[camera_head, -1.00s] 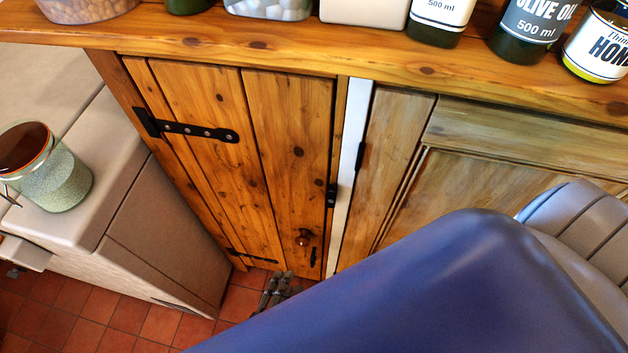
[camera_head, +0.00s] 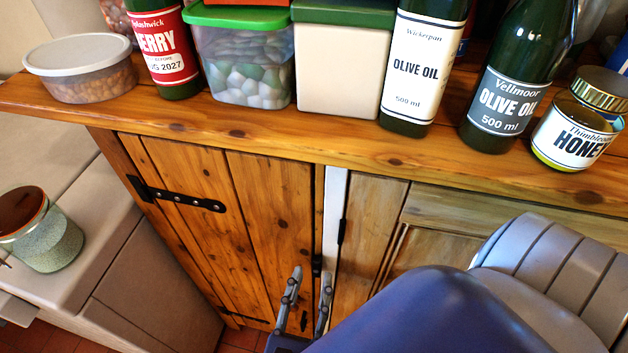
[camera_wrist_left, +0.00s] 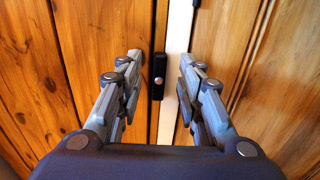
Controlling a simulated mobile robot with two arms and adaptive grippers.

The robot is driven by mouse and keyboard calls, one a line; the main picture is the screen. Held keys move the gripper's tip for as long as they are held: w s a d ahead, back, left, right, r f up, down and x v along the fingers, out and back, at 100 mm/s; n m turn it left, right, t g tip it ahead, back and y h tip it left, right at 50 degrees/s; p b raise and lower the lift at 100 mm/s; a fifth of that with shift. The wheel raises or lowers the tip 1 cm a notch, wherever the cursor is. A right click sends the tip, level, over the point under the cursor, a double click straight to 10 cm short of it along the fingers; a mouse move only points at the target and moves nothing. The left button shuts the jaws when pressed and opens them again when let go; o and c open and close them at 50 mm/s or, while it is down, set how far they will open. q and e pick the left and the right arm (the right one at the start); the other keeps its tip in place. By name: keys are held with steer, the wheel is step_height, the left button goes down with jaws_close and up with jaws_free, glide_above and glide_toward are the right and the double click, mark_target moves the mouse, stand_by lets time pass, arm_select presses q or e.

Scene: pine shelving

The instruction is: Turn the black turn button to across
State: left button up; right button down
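The black turn button (camera_wrist_left: 159,76) stands upright in the left wrist view, a small dark bar with a silver screw near its lower half. It sits at the pine plank door's (camera_head: 250,200) right edge, beside a white strip. In the head view the button (camera_head: 317,265) is small and partly crowded by the fingertips. My left gripper (camera_head: 311,275) is open, fingers pointing at the door edge. In the left wrist view its fingertips (camera_wrist_left: 161,60) stand on either side of the button, with visible gaps and nothing held. My right gripper is not in view.
A wooden counter (camera_head: 330,135) above holds jars, tubs and bottles, including olive oil (camera_head: 425,60) and honey (camera_head: 577,130). A black strap hinge (camera_head: 180,195) is on the door. A panelled cupboard (camera_head: 440,255) stands right. A glass jar (camera_head: 45,235) stands on the left surface.

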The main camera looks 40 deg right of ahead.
mark_target(316, 266)
arm_select(q)
steer(key=shift+x, duration=1.15)
steer(key=shift+w+d, duration=0.25)
steer(key=shift+d, duration=0.05)
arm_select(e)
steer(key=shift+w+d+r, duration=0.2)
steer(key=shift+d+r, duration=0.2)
arm_select(q)
steer(key=shift+c, duration=0.5)
jaws_close()
